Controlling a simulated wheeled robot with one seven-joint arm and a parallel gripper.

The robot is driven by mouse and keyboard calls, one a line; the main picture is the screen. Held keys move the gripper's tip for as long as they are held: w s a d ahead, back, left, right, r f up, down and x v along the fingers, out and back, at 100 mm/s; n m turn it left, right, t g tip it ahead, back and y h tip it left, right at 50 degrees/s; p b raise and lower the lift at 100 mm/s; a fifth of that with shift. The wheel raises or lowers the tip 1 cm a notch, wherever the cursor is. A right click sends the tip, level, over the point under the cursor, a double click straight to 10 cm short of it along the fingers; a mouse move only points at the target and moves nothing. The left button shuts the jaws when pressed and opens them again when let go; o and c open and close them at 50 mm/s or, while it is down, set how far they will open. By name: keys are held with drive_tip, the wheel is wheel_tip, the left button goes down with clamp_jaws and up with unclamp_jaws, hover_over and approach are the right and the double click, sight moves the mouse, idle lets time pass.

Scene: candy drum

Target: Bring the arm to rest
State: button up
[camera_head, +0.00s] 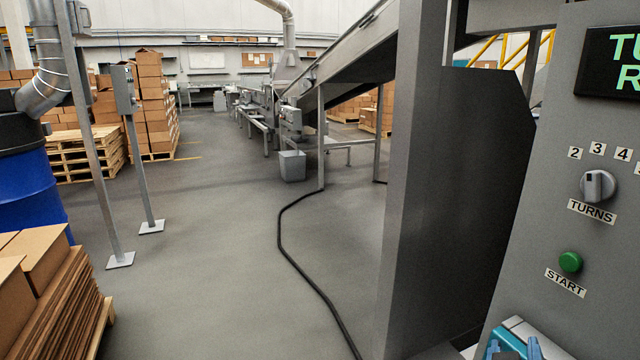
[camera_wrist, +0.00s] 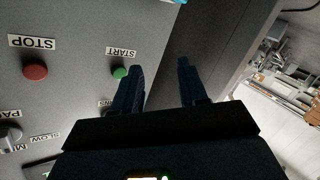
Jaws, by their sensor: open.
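My gripper (camera_wrist: 160,85) shows in the wrist view with its two dark blue fingers apart and nothing between them. It is in front of the grey control panel (camera_wrist: 70,75), near the green START button (camera_wrist: 120,72); I cannot tell how far off the panel it is. In the head view part of my gripper (camera_head: 512,350) shows at the bottom right edge, below the START button (camera_head: 570,262). The TURNS knob (camera_head: 598,186) is above that button. A red STOP button (camera_wrist: 36,72) shows in the wrist view.
A grey machine post (camera_head: 412,180) stands left of the panel. A black cable (camera_head: 290,250) runs along the floor. A blue drum (camera_head: 30,190), cardboard stacks (camera_head: 45,290) and two thin posts stand at the left. The middle floor is open. A dark display (camera_head: 612,62) is at top right.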

drive_tip(key=s+a+f+n+y, duration=0.1)
drive_tip(key=s+a+f+y, duration=0.15)
drive_tip(key=s, duration=0.35)
drive_tip(key=s+a+f+n+y, duration=0.1)
drive_tip(key=s+f+y, duration=0.1)
drive_tip(key=s+f, duration=0.3)
drive_tip(key=s+a+f+n+y, duration=0.1)
drive_tip(key=s+a+f+y, duration=0.1)
drive_tip(key=s, duration=0.5)
drive_tip(key=s+r+m+t+y, duration=0.1)
drive_tip(key=s+r, duration=0.3)
drive_tip(key=s, duration=0.5)
drive_tip(key=s+a+r+m+y, duration=0.1)
drive_tip(key=s+r, duration=0.3)
drive_tip(key=s, duration=0.5)
drive_tip(key=shift+s+t, duration=0.4)
